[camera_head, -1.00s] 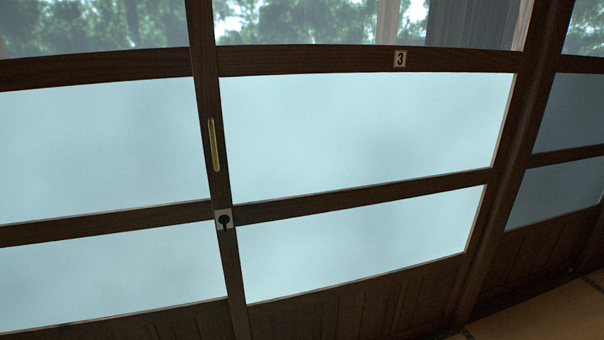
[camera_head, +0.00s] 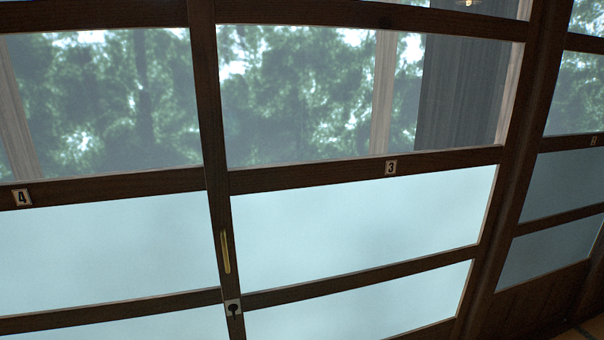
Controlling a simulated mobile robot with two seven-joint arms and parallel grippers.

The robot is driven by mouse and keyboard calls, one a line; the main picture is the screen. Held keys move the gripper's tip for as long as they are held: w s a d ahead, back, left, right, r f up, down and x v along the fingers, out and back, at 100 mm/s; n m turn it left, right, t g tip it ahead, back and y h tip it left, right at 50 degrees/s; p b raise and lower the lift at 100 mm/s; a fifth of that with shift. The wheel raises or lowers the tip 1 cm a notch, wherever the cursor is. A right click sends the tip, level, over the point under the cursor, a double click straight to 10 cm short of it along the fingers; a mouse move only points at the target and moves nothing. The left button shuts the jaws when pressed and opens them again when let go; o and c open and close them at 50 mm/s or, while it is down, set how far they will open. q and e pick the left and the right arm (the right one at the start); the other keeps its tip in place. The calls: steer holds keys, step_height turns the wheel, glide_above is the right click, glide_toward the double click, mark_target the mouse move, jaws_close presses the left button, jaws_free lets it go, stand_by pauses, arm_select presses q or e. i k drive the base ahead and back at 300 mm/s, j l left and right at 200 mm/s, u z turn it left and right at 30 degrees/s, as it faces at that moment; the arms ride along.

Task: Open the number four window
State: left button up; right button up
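The number four window (camera_head: 100,235) is the left sliding panel in the head view, with a dark wooden frame, clear glass above and frosted panes below. Its small "4" label (camera_head: 22,198) sits on the crossbar at the far left. A vertical brass handle (camera_head: 226,251) is on the upright where the left and right panels meet. A small plate with a dark keyhole-like fitting (camera_head: 233,309) is below it. The panels appear shut against each other. Neither of my grippers is in view.
The number three window (camera_head: 365,225) fills the middle right, with its "3" label (camera_head: 391,167) on the crossbar. A thick dark post (camera_head: 510,190) stands to its right, with another paned panel (camera_head: 560,190) beyond. Trees show through the glass. A little floor shows at the lower right.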

mark_target(130, 254)
steer(key=u, duration=1.45)
